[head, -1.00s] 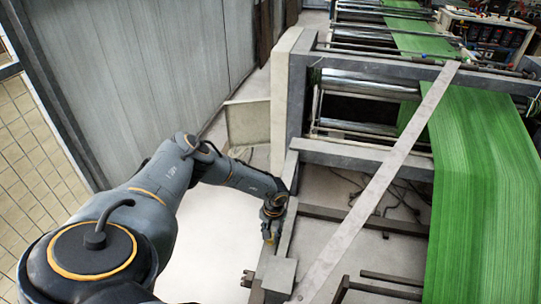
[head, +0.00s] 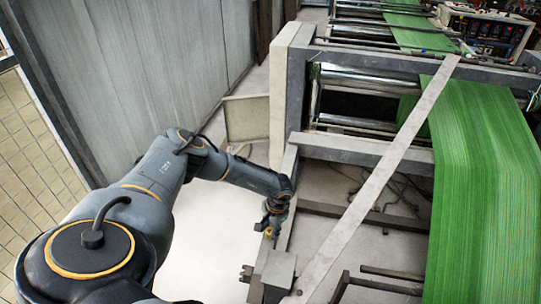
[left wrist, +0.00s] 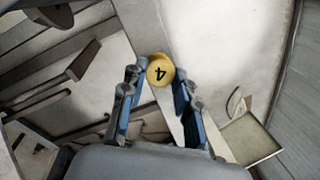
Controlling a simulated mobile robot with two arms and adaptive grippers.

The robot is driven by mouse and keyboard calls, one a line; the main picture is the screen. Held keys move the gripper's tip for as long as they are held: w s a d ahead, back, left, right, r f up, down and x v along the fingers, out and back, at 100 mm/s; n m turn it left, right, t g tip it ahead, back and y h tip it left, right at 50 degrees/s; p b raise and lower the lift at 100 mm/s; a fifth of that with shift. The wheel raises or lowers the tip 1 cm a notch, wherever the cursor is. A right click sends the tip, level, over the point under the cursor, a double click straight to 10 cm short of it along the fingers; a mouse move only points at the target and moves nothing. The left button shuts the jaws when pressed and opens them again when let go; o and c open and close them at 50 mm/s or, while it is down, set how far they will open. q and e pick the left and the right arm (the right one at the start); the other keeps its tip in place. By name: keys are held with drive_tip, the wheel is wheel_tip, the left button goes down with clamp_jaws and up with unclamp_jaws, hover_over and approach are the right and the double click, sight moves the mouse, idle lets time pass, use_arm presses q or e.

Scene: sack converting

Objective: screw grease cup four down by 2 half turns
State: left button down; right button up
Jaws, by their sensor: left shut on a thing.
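The 4 appears turned nearly upside down there. My left gripper (left wrist: 155,77) is shut on the cup, with one finger at each side. In the head view my left gripper (head: 269,226) is at the grey rail of the machine frame, low in the middle. A small bit of yellow shows at its tip. The cup's stem and seat are hidden. My right gripper is not in view.
The grey frame rail (head: 287,200) runs right beside the gripper. A grey block (head: 279,270) stands nearer me along it. A long slanting bar (head: 375,185) and a green woven web (head: 485,190) lie to the right. Pale floor (head: 205,250) is clear to the left.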

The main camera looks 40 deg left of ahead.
use_arm(q)
drive_tip(key=c, duration=1)
unclamp_jaws()
drive_tip(key=r, duration=0.4)
drive_tip(key=d+r, duration=0.1)
drive_tip(key=r, duration=0.7)
drive_tip(key=shift+d, duration=0.35)
drive_tip(key=shift+w+d+f, duration=0.1)
drive_tip(key=shift+f, duration=0.05)
